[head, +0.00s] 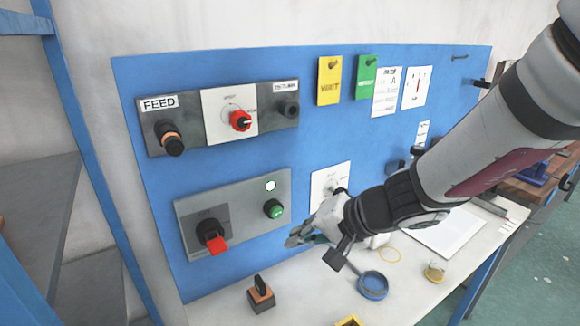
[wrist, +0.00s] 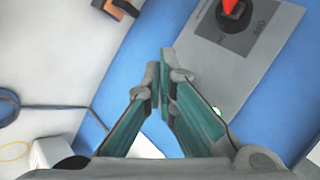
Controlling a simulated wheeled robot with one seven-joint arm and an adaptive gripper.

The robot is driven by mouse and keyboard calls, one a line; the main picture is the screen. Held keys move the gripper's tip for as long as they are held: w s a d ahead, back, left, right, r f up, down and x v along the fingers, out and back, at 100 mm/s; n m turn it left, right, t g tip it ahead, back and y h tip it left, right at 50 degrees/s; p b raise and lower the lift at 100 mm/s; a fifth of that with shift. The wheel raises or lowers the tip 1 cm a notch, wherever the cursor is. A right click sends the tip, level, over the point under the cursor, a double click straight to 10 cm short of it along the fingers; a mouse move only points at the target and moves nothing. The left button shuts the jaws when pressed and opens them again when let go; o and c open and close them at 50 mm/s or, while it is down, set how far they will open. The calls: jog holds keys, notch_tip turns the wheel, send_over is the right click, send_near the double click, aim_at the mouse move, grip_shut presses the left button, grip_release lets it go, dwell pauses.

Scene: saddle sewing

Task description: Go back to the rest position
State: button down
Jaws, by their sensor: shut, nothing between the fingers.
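My gripper (head: 297,238) is in front of the blue panel (head: 240,70), just right of the lower grey control box (head: 188,217). In the wrist view my gripper (wrist: 160,75) has its fingertips together with nothing between them. The lower box carries a red-handled rotary switch (head: 212,236), a green button (head: 274,209) and a lit lamp (head: 269,186). The red handle also shows at the top of the wrist view (wrist: 232,8). My wrist and forearm hide part of the panel's lower right.
The upper box (head: 210,139) has a FEED knob (head: 170,138) and a red selector (head: 240,121). Yellow (head: 329,85) and green (head: 366,80) tags hang on the panel. On the bench (head: 320,300) are an orange-and-black block (head: 261,294), a blue ring (head: 373,285) and a yellow spool (head: 434,272).

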jog(key=s+d+r+n+h, duration=0.1)
jog(key=s+d+r+h, duration=0.3)
jog(key=s+d, duration=0.5)
jog(key=s+d+r+n+h, duration=0.2)
jog(key=s+d+r+h, duration=0.2)
jog(key=s+d, duration=0.6)
jog(key=shift+d+r, duration=0.15)
jog(key=shift+r, duration=0.7)
